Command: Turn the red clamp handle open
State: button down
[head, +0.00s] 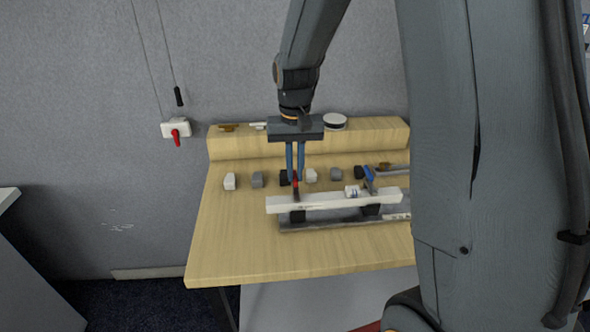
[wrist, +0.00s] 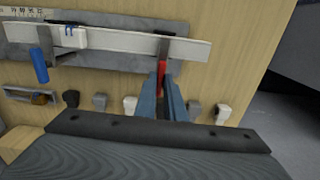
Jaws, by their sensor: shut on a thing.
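The red clamp handle (head: 296,184) belongs to a dark clamp near the left end of a white bar (head: 330,201) on the wooden table. My gripper (head: 295,180) reaches down from above, its two blue-grey fingers close around the handle. In the wrist view, the red handle (wrist: 162,68) shows as a narrow strip between the fingertips of my gripper (wrist: 163,78). The gripper is shut on the handle. The fingers hide part of it. The handle appears roughly upright in the head view; its exact angle is hard to tell.
A second clamp with a blue handle (head: 369,178) stands at the bar's right; it also shows in the wrist view (wrist: 39,66). Several small grey, white and black blocks line the table behind the bar. A red-levered switch (head: 176,133) is on the wall. The table's front left is clear.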

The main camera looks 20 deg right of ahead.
aim_at(295, 176)
jog(key=m+p, duration=0.2)
jog(key=m, duration=0.3)
jog(key=shift+r+m, duration=0.1)
jog(key=shift+m, duration=0.3)
jog(key=m+p, duration=0.1)
jog(key=m, duration=0.4)
jog(key=m+p, duration=0.1)
jog(key=m, duration=0.5)
jog(key=shift+w+m, duration=0.1)
jog(key=shift+m, duration=0.3)
jog(key=c, duration=1.8)
grip_release()
jog(key=shift+c, duration=0.2)
jog(key=shift+r+b, duration=1.1)
jog(key=shift+r, duration=2.8)
